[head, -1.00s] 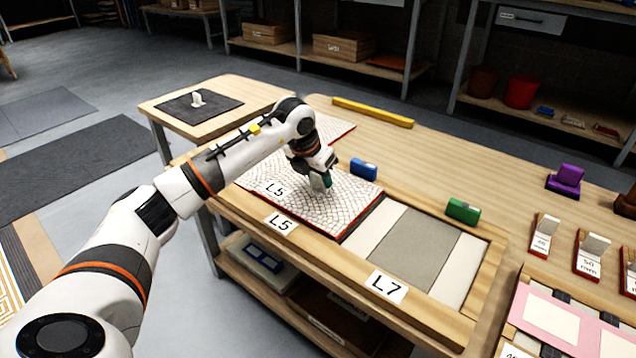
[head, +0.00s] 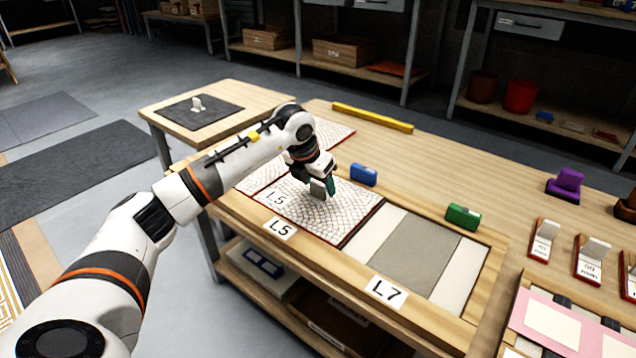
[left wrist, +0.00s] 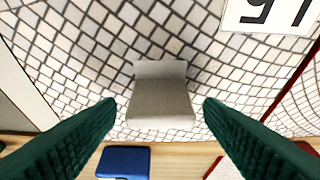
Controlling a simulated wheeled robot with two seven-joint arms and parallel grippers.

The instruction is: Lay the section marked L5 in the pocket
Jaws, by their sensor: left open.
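The section marked L5 (head: 345,215) is a pale cobbled mosaic panel with a dark red edge and a grey upright grip tab. It lies in the long wooden frame, behind the frame's L5 label (head: 280,228), and looks flat. Its own L5 mark also shows upside down in the left wrist view (left wrist: 268,14). My left gripper (head: 322,188) is over the middle of the panel, pointing down. Its green fingers (left wrist: 160,112) are open, one on each side of the grey tab (left wrist: 161,95), with gaps to both. The pocket floor under the panel is hidden. My right gripper is not in view.
Another mosaic panel (head: 330,131) lies behind my left wrist. A blue block (head: 363,174) and a green block (head: 462,216) stand along the frame's back edge. A yellow bar (head: 372,117) lies farther back.

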